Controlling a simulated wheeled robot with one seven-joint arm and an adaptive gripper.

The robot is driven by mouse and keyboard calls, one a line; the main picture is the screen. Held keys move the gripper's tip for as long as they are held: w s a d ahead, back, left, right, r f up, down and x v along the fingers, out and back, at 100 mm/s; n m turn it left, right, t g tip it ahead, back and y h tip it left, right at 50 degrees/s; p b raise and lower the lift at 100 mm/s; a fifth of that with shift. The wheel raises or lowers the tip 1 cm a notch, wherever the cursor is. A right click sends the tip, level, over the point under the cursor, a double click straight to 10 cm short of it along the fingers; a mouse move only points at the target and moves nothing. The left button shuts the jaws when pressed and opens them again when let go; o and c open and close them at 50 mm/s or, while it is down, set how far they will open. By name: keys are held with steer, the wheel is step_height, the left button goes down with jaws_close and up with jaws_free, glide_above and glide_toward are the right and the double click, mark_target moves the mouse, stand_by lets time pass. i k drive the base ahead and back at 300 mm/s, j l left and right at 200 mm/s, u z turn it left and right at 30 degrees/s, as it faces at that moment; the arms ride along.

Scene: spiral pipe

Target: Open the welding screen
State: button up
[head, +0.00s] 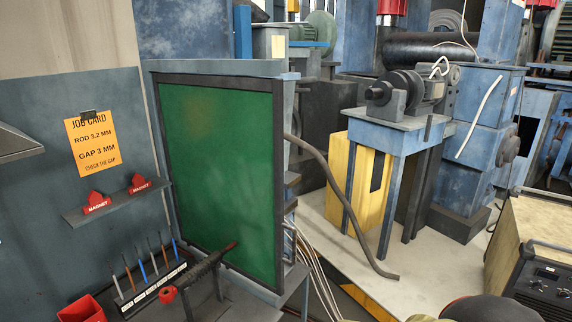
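The welding screen (220,180) is a green panel in a dark frame, left of centre in the head view. It stands upright and faces me at a slight angle. A pale bar runs along its top edge, and a small grey handle-like loop (290,245) shows beside its lower right edge. What lies directly behind the panel is hidden. A dark tool with a red tip (203,270) crosses in front of its lower edge. My gripper is not in view.
A rod rack (152,283), a red bin (82,310) and a shelf with red magnets (118,202) are at left. A blue bench (400,135) with a motor stands right of the screen. A brown hose (345,205) and cables hang between; a welding machine (543,275) is at lower right.

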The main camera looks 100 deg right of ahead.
mark_target(223, 136)
steer(key=j+z, duration=0.1)
steer(key=z, duration=3.3)
steer(key=l+u, duration=0.2)
steer(key=l, duration=0.3)
